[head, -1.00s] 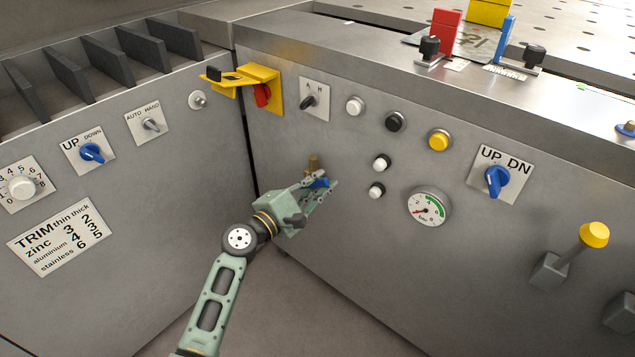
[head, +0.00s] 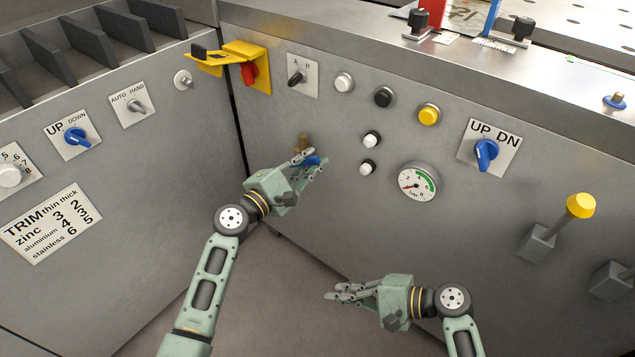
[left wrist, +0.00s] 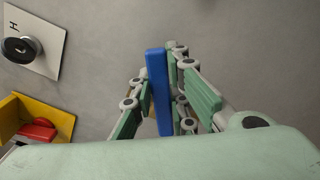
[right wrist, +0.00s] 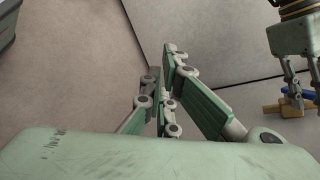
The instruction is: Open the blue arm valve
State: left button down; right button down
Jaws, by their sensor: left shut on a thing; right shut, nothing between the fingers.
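The blue arm valve shows a blue lever (head: 312,161) and a brass body (head: 301,142) on the front face of the grey panel. My left gripper (head: 314,168) is shut on the blue lever. In the left wrist view the lever (left wrist: 157,90) stands as a long blue bar between the fingers (left wrist: 160,100). The fingers hide part of the valve. In the right wrist view, the brass valve body (right wrist: 287,106) shows at the right edge beside my left gripper. My right gripper (head: 332,292) is shut and empty, low in front of the panel.
Above the valve are a yellow bracket with a red part (head: 249,75) and an A/H switch (head: 297,78). To the right are several push buttons, a pressure gauge (head: 417,182), an UP/DN switch (head: 486,152) and a yellow-topped lever (head: 580,206). Floor below is clear.

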pick_arm(q)
jog(key=shift+f, duration=0.1)
pick_arm(e)
jog(key=w+d+r+m+t+y, duration=0.2)
jog(key=w+r+m+t, duration=0.2)
jog(key=w+m, duration=0.35)
jog(key=w+d+r+m+t+y, duration=0.1)
jog(key=w+r+m+t, duration=0.3)
jog(key=w+m, duration=0.35)
jog(key=w+a+r, duration=0.4)
jog(key=w+a, duration=0.3)
jog(key=a, duration=0.2)
jog(key=shift+w+r+n, duration=0.15)
jog(key=shift+r+n, duration=0.25)
jog(key=shift+a+y, duration=0.1)
jog(key=shift+y, duration=0.2)
